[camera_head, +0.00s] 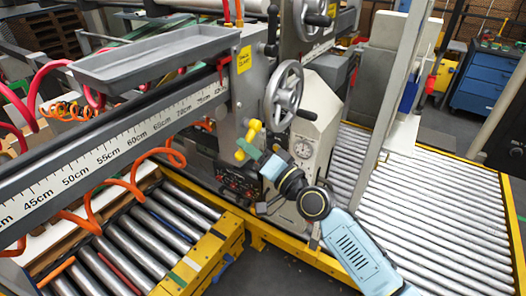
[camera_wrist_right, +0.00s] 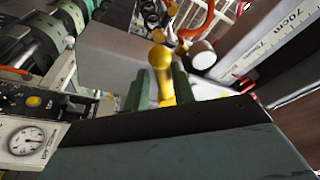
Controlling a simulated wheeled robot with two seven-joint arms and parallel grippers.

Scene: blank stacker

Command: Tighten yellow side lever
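The yellow side lever (camera_head: 254,132) is on the grey machine column, left of the handwheel, and slants down to the left in the head view. It also shows in the right wrist view (camera_wrist_right: 162,68), upright between two dark green fingers. My right gripper (camera_head: 251,150) is at the lever's lower part, with the lever's yellow end showing beyond the fingers. In the right wrist view, the right gripper (camera_wrist_right: 160,88) has one finger close against each side of the lever and appears shut on it. Parts of the contact are hidden. My left gripper is not in view.
A spoked handwheel (camera_head: 284,94) and a dial gauge (camera_head: 303,149) are close to the right gripper. A black control panel (camera_head: 238,182) lies just below the lever. The ruler beam (camera_head: 110,146) runs left. Roller conveyors (camera_head: 430,205) lie either side.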

